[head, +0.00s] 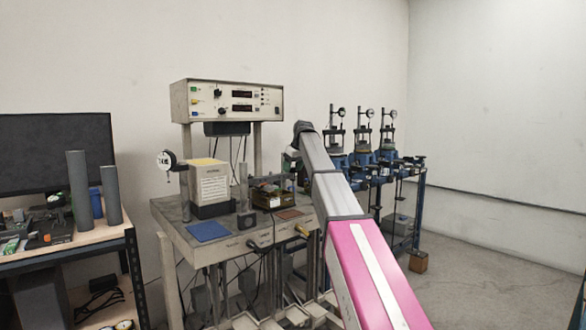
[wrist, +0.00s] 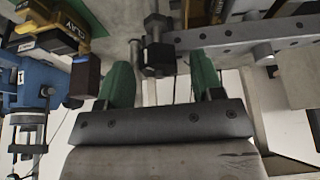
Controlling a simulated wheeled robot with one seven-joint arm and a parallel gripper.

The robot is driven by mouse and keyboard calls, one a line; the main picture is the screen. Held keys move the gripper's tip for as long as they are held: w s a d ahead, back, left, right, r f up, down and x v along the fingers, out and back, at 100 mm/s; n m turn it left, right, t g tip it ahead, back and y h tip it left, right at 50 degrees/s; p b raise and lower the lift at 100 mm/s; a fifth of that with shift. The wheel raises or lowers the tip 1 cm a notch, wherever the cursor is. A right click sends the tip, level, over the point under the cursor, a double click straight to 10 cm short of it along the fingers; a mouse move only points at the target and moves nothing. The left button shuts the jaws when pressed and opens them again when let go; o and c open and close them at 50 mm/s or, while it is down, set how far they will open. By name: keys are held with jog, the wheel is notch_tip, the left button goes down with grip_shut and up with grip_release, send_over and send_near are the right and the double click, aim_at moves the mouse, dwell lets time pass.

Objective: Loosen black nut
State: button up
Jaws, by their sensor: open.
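In the wrist view, my gripper (wrist: 160,80) has two green fingers spread apart with a gap between them. A dark hex-shaped piece, seemingly the black nut (wrist: 158,56), shows in line with this gap, just beyond the fingertips. Another dark hex head sits above it in the picture, and a thin grey rod is to its left. I cannot tell for sure which dark piece is the nut, nor how deep it lies between the fingers. Nothing is visibly gripped. In the head view my arm hides the nut, and my gripper cannot be made out.
A grey metal bar (wrist: 255,35) with holes runs right from the dark pieces. A dark block (wrist: 85,75) is close to the left finger. Blue machines with dial gauges (head: 362,135) stand behind my arm. A grey bench (head: 175,212) with a control box (head: 228,102) stands left.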

jog(key=c, duration=0.9)
jog(key=shift+c, duration=0.2)
jog(key=shift+n+g+y, duration=0.4)
jog(key=shift+n, duration=1.1)
jog(key=o, duration=0.9)
jog(key=shift+o, duration=0.2)
